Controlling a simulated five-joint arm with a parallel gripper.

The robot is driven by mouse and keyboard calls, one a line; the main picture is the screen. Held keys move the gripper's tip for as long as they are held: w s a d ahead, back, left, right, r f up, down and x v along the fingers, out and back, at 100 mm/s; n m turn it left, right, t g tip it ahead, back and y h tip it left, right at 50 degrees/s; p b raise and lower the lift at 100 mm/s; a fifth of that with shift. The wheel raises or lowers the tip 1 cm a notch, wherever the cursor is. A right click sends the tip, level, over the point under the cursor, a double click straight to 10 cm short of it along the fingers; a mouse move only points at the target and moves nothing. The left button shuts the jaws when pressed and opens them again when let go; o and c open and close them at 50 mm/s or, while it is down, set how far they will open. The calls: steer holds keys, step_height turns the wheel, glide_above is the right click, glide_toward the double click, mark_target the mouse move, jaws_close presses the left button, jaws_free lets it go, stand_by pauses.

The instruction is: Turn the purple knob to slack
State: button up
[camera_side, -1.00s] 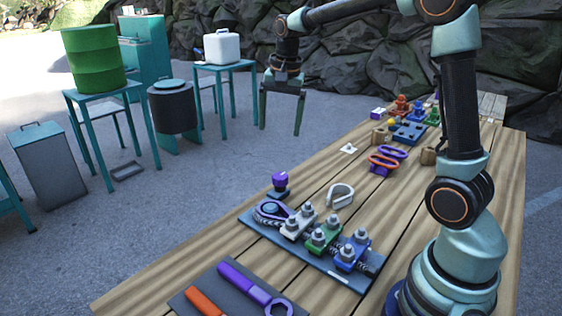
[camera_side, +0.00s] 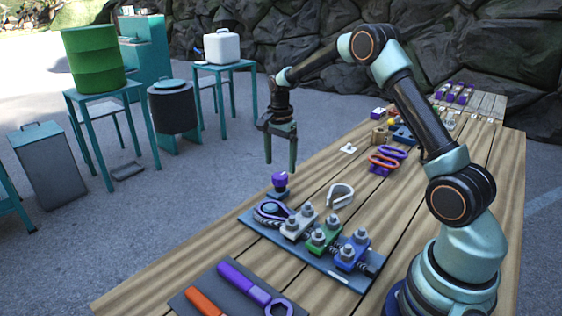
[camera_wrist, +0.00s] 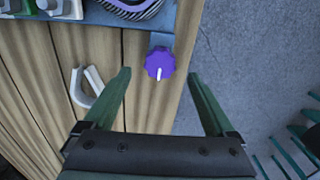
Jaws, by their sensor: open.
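The purple knob (camera_side: 279,179) sits on a small dark base near the left edge of the wooden table. In the wrist view the purple knob (camera_wrist: 160,63) has a scalloped rim and a white pointer line running from its middle toward the bottom of the picture. My gripper (camera_side: 281,168) is open and empty, pointing down just above and behind the knob in the side view. In the wrist view the knob lies beyond the fingertips of my gripper (camera_wrist: 158,80), roughly centred between them and not touched. No slack marking is readable.
A dark board (camera_side: 335,274) with white, green and blue clamps and a strap stands close in front of the knob. A pale grey hook (camera_side: 340,194) lies to its right. Orange and purple rings (camera_side: 383,160) are farther back.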

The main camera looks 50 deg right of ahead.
mark_target(280, 176)
steer(key=shift+f, duration=2.3)
steer(key=c, duration=1.3)
